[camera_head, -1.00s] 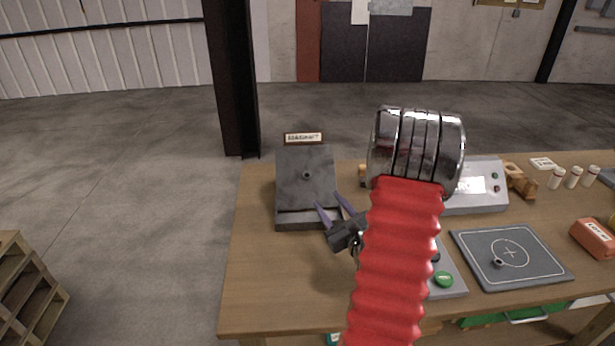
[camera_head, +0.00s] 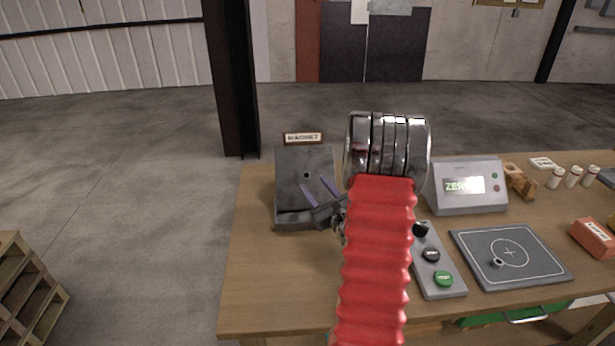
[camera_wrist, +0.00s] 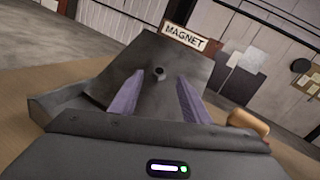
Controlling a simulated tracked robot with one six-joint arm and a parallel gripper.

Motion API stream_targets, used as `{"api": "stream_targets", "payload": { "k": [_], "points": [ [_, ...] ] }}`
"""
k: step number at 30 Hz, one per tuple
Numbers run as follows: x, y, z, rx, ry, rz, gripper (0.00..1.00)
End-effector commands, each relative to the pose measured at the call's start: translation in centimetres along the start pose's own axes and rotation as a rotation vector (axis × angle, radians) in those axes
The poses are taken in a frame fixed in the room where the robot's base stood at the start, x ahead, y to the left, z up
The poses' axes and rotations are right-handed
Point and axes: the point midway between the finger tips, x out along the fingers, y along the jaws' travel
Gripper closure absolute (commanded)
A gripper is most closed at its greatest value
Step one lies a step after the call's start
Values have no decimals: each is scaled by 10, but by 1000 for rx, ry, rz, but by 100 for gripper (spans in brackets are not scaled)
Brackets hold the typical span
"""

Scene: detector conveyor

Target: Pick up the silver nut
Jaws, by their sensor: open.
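A small dark-looking nut (camera_head: 306,175) sits on the sloped face of the magnet block (camera_head: 290,160), which carries a MAGNET sign. In the wrist view the nut (camera_wrist: 159,73) shows its hole, between and beyond my fingers. A second small grey nut (camera_head: 497,263) lies on the square grey pad (camera_head: 478,242) at the right; which nut is silver is hard to tell. My gripper (camera_head: 318,183) is open and empty in front of the magnet face. The gripper's purple fingers (camera_wrist: 160,84) point toward the nut, apart from it.
A display box (camera_head: 465,202) reading ZERO and a button panel (camera_head: 437,272) stand right of my arm. A rounded tan object (camera_wrist: 247,123) is right of the magnet. The table's left front is clear.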

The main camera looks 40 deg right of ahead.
Motion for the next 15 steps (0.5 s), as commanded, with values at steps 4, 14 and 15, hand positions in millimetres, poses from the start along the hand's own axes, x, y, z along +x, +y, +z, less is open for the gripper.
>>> {"api": "stream_targets", "payload": {
  "k": [4,14,15],
  "points": [
    [0,0,0,0,0,1,57],
    [25,2,1,-2,-2,3,57],
    [31,2,1,-1,-2,3,57]
  ]
}}
